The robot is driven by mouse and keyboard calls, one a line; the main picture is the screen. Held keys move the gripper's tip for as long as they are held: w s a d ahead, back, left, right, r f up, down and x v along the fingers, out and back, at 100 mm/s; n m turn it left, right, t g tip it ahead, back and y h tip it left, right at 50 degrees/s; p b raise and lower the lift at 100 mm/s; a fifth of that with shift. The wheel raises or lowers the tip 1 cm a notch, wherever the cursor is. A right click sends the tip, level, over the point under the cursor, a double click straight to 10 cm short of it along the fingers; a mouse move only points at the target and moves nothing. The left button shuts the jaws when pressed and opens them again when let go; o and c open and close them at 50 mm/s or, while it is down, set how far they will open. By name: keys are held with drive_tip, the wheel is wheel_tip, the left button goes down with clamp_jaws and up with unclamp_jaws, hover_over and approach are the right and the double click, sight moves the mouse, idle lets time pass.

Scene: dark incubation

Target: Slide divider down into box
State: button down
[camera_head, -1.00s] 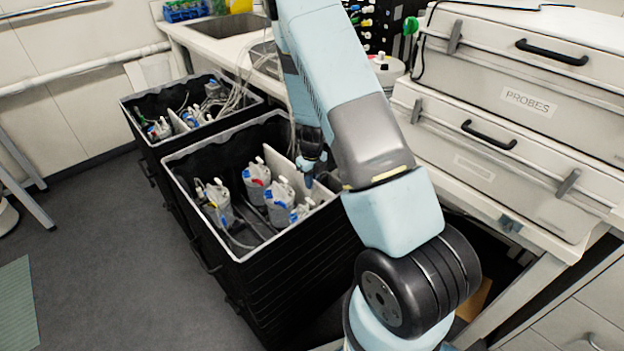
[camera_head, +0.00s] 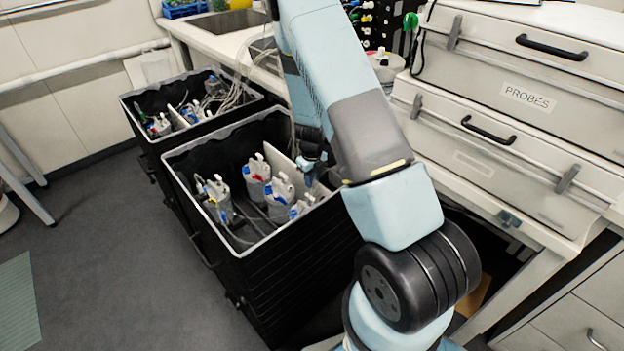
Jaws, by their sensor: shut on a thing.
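The near black box (camera_head: 265,285) stands open on the floor, with a pale rim and several grey-white bottles (camera_head: 256,178) inside. A pale, thin divider (camera_head: 282,165) stands inside it along the right part, behind the bottles. My gripper (camera_head: 311,172) is at the right side of the box, at the divider's upper edge, and is shut on the divider. My arm hides the far right corner of the box and part of the divider. I cannot tell whether the divider's lower edge touches the box floor.
A second black box (camera_head: 152,163) with bottles and tubes stands just behind. White cases, one labelled PROBES (camera_head: 525,97), are stacked on the bench at right. A sink (camera_head: 228,24) is at the back.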

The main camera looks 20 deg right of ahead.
drive_tip(key=shift+s+f, duration=0.1)
drive_tip(key=shift+f, duration=0.25)
drive_tip(key=c, duration=1)
unclamp_jaws()
drive_tip(key=shift+o, duration=0.2)
wheel_tip(320, 180, up, 23)
drive_tip(key=shift+f, duration=0.15)
idle(0.3)
